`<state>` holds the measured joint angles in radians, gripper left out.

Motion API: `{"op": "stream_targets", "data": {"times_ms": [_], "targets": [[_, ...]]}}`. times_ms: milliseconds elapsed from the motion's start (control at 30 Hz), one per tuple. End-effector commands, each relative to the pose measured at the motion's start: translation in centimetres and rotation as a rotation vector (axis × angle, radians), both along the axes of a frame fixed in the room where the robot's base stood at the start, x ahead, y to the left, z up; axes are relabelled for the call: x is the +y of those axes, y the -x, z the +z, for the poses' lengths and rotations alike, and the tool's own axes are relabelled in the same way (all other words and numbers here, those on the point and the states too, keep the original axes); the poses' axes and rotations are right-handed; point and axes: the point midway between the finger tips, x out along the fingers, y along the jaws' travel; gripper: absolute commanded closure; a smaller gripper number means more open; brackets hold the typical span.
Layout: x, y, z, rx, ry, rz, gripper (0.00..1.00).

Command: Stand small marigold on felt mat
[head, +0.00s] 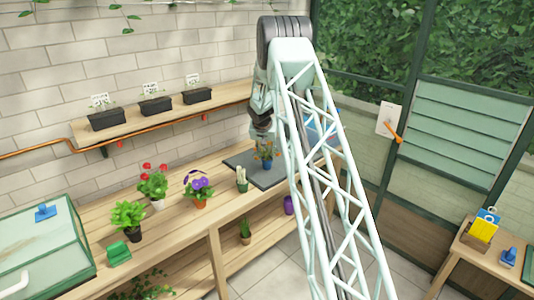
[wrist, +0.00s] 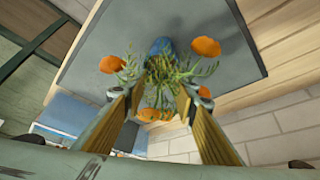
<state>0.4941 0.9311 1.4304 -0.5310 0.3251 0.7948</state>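The small marigold (head: 265,151) has orange flowers and a blue pot. It appears upright over the dark grey felt mat (head: 241,161) on the bench, with its pot seeming to rest there. In the wrist view, the marigold's foliage (wrist: 165,72) spreads around and between my fingertips, and its blue pot (wrist: 160,46) lies beyond them against the mat (wrist: 225,55). My gripper (wrist: 160,94) is open, its two fingers well apart, just above the plant. It also shows in the head view (head: 262,135), where my arm partly hides the mat's right side.
A cactus (head: 242,180), a purple-flowered plant (head: 199,188), a red-flowered plant (head: 154,185) and a leafy plant (head: 128,217) stand left of the mat. A wall shelf (head: 160,118) with black planters runs behind. Bare bench lies between the cactus and the purple plant.

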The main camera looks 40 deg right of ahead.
Motion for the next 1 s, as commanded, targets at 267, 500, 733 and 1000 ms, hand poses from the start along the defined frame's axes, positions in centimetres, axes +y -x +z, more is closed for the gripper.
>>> {"op": "stream_targets", "data": {"times_ms": [267,500,733,1000], "targets": [[1.1,0.9,2.6,-0.001,0.0,0.0,0.74],[2.0,1.8,4.9,-0.001,0.0,0.0,0.74],[3.0,2.7,7.1,-0.001,0.0,-0.001,0.74],[3.8,3.5,9.0,0.0,0.0,0.0,0.74]]}}
